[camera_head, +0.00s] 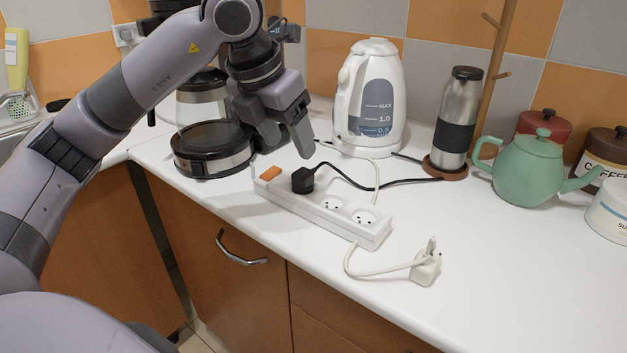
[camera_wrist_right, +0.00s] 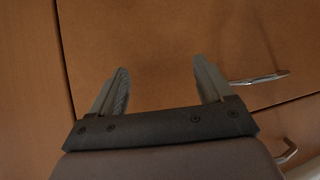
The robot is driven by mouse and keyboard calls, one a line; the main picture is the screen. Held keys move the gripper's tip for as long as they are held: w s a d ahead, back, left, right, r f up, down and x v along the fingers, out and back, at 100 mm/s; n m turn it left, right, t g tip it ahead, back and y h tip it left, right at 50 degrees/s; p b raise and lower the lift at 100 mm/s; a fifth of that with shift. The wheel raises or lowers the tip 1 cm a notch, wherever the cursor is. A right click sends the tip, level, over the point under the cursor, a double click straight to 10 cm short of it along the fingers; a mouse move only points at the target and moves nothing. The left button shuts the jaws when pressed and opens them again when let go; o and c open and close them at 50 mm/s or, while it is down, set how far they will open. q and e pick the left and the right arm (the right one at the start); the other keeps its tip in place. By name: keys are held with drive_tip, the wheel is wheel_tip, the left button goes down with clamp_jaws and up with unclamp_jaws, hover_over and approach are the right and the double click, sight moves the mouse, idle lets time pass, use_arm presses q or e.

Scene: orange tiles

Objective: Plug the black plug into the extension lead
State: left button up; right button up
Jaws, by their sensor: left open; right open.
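The white extension lead (camera_head: 345,228) lies diagonally on the counter, with an orange switch (camera_head: 270,173) at its far left end. The black plug (camera_head: 303,181) sits upright on the lead at the socket nearest the switch, and its black cord runs off to the right. I cannot tell how deep its pins are. Two other sockets of the lead show empty. My left gripper (camera_head: 288,146) is open and empty, just above and behind the plug, apart from it. My right gripper (camera_wrist_right: 160,70) is open and empty in the right wrist view, in front of brown cabinet fronts.
A coffee maker (camera_head: 211,151) stands behind the left gripper. A white kettle (camera_head: 371,92), a steel flask (camera_head: 458,115) and a green teapot (camera_head: 528,172) stand along the back. The counter's right front is clear.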

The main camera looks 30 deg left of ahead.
sight(302, 172)
use_arm(q)
drive_tip(key=x, duration=0.6)
drive_tip(key=shift+s+d, duration=0.25)
drive_tip(key=shift+w+f, duration=0.25)
drive_tip(key=shift+f, duration=0.2)
clamp_jaws()
